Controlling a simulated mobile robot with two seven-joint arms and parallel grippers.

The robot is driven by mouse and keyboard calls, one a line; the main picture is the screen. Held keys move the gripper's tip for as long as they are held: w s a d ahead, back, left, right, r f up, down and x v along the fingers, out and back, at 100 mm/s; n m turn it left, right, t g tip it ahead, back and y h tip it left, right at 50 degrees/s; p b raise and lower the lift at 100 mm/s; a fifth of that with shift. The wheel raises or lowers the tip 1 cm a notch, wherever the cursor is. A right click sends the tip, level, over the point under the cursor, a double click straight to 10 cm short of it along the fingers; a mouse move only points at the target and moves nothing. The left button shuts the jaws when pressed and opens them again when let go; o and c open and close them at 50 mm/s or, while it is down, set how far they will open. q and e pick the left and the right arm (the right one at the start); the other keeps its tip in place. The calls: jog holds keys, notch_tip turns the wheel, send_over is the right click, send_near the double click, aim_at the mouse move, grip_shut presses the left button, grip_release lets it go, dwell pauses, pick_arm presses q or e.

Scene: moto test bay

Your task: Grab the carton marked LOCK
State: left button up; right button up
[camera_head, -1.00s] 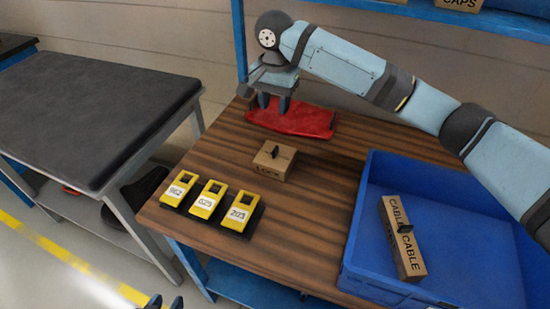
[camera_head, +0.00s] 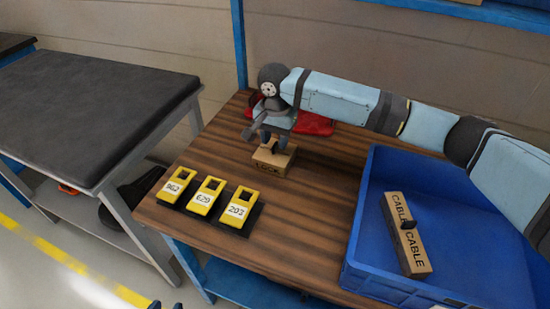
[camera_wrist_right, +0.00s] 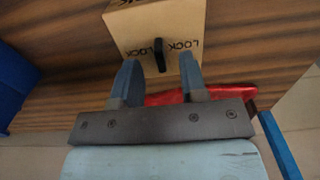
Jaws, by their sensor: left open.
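The LOCK carton (camera_head: 270,163) is a small brown box with a dark tab on top, standing on the wooden bench. My right gripper (camera_head: 268,143) is right above it, pointing down. In the right wrist view the carton's LOCK lettering shows on the box (camera_wrist_right: 180,22). The open fingers of my right gripper (camera_wrist_right: 158,68) are apart, with the dark tab (camera_wrist_right: 159,52) showing between their tips. I cannot tell whether they touch it. Only the dark fingertips of my left gripper (camera_head: 165,305) show at the bottom edge, away from the bench top.
A blue crate (camera_head: 362,215) at the right holds a CABLE carton (camera_head: 407,236). Several yellow-topped devices with number labels (camera_head: 207,197) stand at the bench's front left. A red object (camera_head: 314,124) lies behind the LOCK carton. A grey-topped table (camera_head: 85,100) stands left.

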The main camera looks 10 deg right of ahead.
jog(key=shift+f, duration=0.8)
grip_shut()
jog(key=shift+r, duration=0.1)
